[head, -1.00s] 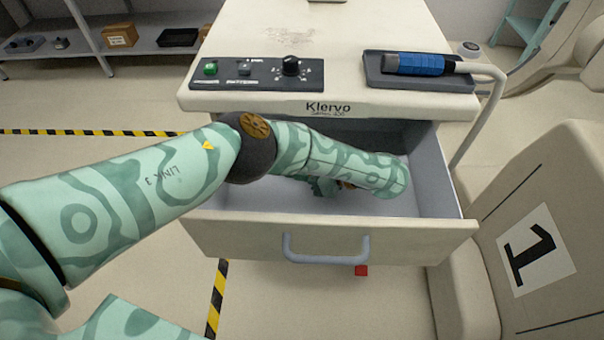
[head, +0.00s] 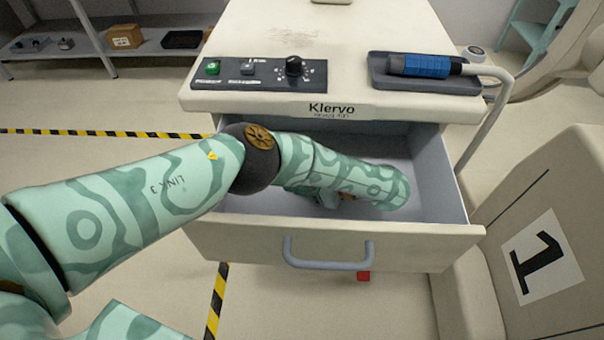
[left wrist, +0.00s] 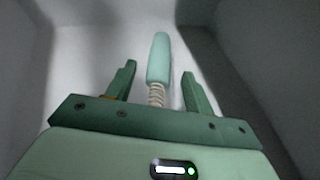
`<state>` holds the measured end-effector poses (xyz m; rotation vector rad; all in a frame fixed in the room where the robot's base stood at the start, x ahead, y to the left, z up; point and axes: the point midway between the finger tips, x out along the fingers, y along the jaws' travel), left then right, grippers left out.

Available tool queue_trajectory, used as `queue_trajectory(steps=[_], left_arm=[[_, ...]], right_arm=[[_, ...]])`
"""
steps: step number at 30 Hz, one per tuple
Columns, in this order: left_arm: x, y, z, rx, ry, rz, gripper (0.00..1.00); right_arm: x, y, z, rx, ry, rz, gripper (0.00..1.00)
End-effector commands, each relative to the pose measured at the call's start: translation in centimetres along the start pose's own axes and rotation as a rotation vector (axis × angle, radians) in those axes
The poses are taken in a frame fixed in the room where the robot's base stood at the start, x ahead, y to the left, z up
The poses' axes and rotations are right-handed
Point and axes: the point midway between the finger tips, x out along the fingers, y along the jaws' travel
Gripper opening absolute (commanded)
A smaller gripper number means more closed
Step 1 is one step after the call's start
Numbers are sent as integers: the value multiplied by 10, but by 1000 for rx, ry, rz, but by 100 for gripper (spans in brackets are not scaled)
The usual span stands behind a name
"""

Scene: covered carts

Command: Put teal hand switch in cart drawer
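The teal hand switch (left wrist: 159,58) shows in the left wrist view, lying on the pale floor of the drawer with a coiled cord at its near end. My left gripper (left wrist: 159,69) is open, with one finger on each side of the switch and visible gaps between. In the head view my left arm reaches into the open cart drawer (head: 330,245), and my forearm hides the switch and most of the gripper. My right gripper is not in view.
The cart top (head: 340,40) carries a control panel (head: 260,70) and a blue-handled tool (head: 420,66) in a dark tray. A beige chair (head: 530,240) marked 1 stands close on the right. A red object (head: 363,276) shows below the drawer front.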

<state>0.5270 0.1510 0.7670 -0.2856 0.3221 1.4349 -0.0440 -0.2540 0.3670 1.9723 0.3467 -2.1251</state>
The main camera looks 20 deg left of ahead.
Motion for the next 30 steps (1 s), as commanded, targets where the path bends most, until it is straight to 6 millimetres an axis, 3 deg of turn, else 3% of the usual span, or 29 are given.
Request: queue_trajectory(steps=[8, 11, 21, 30], left_arm=[[0, 0, 2, 0, 0, 0, 52], [-4, -1, 11, -1, 0, -1, 52], [-65, 0, 12, -3, 0, 1, 52], [-80, 0, 11, 0, -1, 4, 52]], right_arm=[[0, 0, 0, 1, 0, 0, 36], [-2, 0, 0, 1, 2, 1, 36], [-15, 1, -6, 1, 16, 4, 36], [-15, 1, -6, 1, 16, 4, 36]])
